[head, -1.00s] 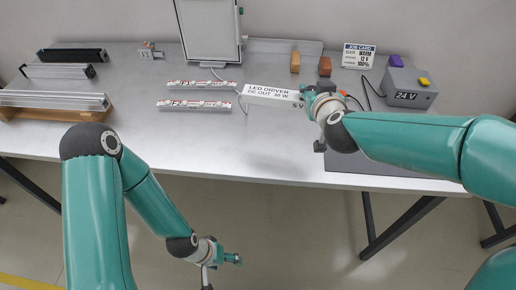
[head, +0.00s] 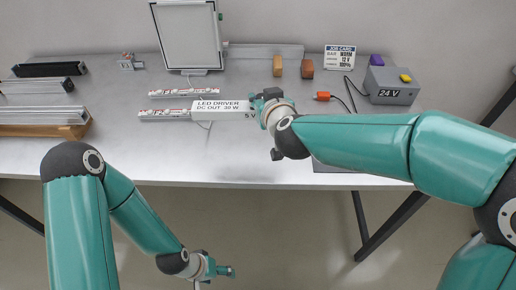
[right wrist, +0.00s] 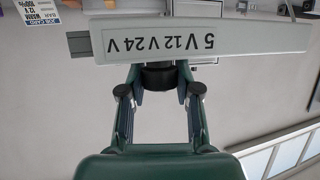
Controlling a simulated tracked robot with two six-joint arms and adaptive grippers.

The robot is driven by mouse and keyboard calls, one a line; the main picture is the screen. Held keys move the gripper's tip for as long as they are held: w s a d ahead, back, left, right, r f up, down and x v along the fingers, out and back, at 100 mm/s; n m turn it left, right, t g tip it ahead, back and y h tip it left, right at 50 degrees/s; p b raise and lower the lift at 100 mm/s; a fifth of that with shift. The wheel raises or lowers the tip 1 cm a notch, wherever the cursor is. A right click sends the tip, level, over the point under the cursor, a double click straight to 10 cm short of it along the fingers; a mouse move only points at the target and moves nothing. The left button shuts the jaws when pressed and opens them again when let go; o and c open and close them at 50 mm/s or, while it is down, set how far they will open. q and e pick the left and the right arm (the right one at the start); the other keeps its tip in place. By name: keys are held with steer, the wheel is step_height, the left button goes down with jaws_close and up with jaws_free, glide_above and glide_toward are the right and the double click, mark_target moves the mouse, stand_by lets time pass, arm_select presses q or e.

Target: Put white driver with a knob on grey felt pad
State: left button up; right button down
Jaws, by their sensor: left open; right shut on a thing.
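The white driver (head: 222,108), lettered "LED DRIVER DC OUT 30 W", is held above the table in the head view. My right gripper (head: 265,104) is shut on its right end. In the right wrist view the driver (right wrist: 215,38) shows upside-down "5V 12V 24V" lettering and lies across the fingers. A dark round part shows between the fingers; I cannot tell whether it is the knob. The grey felt pad (head: 333,167) is at the table's front edge, mostly hidden under my right arm. My left gripper (head: 224,272) is open and empty, below the table's front edge.
A white panel (head: 187,38) stands behind. A grey 24 V box (head: 391,88), job card (head: 339,58), and orange and brown blocks (head: 307,68) are at the back right. Metal profiles (head: 40,114) lie left. The front middle is clear.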

steer(key=shift+w+f+b, duration=0.1)
steer(key=shift+f+b, duration=1.55)
steer(key=shift+f, duration=6.05)
steer(key=shift+r, duration=0.1)
steer(key=c, duration=1.3)
jaws_free()
steer(key=shift+f, duration=0.25)
steer(key=o, duration=0.5)
